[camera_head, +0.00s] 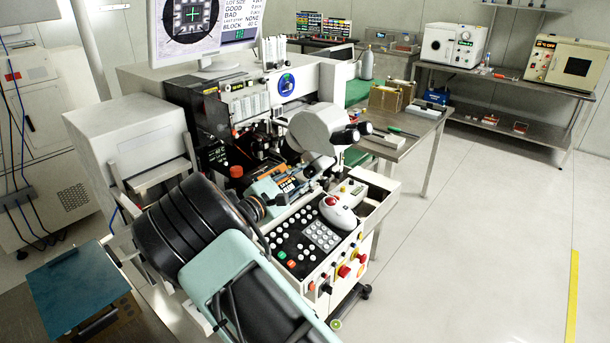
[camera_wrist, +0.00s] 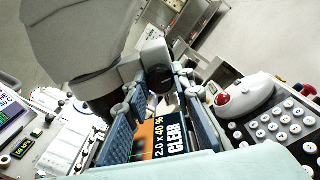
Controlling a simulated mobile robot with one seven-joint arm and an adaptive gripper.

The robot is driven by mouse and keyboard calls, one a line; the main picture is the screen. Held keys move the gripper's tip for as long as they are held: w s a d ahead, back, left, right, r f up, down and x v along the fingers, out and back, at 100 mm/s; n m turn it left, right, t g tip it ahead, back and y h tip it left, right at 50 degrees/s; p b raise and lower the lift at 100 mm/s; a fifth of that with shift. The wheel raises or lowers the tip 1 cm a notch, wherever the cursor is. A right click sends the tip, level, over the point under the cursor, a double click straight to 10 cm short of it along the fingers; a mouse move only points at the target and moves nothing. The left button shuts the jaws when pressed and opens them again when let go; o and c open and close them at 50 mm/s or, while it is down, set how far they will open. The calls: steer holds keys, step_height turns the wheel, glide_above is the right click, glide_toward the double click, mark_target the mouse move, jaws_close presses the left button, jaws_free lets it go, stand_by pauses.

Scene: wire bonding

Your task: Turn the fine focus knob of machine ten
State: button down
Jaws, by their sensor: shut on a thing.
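The wire bonding machine (camera_head: 240,100) fills the middle of the head view, with its white microscope (camera_head: 318,128) and dark eyepieces (camera_head: 346,135). No machine number is readable. In the wrist view, the grey-white microscope body (camera_wrist: 70,35) is at upper left. A dark round knob (camera_wrist: 155,76) sits below it, between the tips of my gripper (camera_wrist: 157,82). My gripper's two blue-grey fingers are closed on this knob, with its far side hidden. In the head view, my gripper (camera_head: 308,172) is below the microscope, and the knob cannot be made out.
A control panel with a keypad (camera_head: 320,235) and a white trackball unit with a red ball (camera_head: 337,212) lies close to my gripper. A bench (camera_head: 410,135) stands behind; the floor at right is open.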

steer(key=n+p, duration=0.1)
steer(key=n, duration=0.4)
steer(key=shift+r+n+p, duration=0.15)
steer(key=shift+n+p, duration=0.15)
steer(key=shift+p, duration=0.05)
steer(key=n+p, duration=0.2)
steer(key=n, duration=0.3)
steer(key=shift+n, duration=0.3)
steer(key=c, duration=1.7)
jaws_free()
steer(key=shift+o, duration=0.2)
steer(key=shift+f, duration=0.2)
